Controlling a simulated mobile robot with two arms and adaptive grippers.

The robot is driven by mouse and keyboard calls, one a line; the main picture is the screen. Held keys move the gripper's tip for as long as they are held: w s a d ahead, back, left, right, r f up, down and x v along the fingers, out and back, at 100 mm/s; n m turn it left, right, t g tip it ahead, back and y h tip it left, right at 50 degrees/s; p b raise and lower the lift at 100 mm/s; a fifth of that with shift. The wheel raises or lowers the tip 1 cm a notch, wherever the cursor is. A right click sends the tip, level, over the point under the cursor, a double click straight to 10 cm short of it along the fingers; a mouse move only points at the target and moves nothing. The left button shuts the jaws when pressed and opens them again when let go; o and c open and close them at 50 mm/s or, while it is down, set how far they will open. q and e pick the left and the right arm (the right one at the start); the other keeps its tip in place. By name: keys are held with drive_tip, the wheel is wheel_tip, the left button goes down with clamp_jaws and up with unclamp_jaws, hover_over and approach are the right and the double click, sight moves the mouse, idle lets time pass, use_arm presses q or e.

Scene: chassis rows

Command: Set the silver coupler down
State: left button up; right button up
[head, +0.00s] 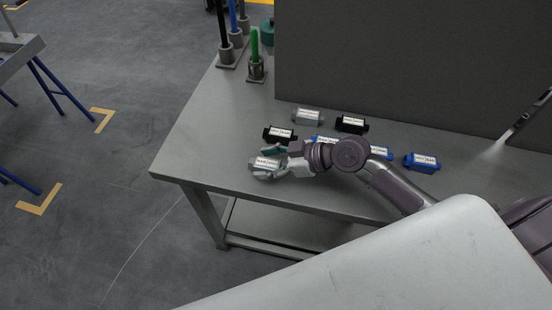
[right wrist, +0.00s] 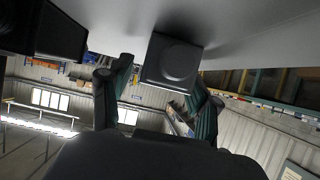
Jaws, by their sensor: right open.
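A silver coupler (head: 264,163) with a white label is near the table's front edge in the head view. My right gripper (head: 269,161) is open, with its fingers on either side of this coupler. In the right wrist view the coupler (right wrist: 174,63) shows as a dark block with a round end, against the table surface, between the spread fingers (right wrist: 163,84). Gaps show beside it there. A second silver coupler (head: 308,118) stands farther back on the table. My left gripper is in neither view.
Black couplers (head: 279,134) (head: 352,124) and blue couplers (head: 325,140) (head: 422,162) stand close by on the grey table (head: 205,150). Upright tools in holders (head: 256,68) are at the back left. A dark panel (head: 400,70) bounds the back. The table's left part is clear.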

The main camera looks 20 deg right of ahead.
drive_tip(key=shift+s+d+r, duration=0.15)
drive_tip(key=shift+d, duration=0.2)
drive_tip(key=b+v, duration=0.1)
drive_tip(key=v, duration=0.8)
drive_tip(key=shift+s+d+r+b, duration=0.15)
drive_tip(key=shift+s+d+b, duration=0.1)
drive_tip(key=shift+b, duration=0.15)
drive_tip(key=shift+v, duration=0.75)
drive_tip(key=shift+a+r, duration=0.1)
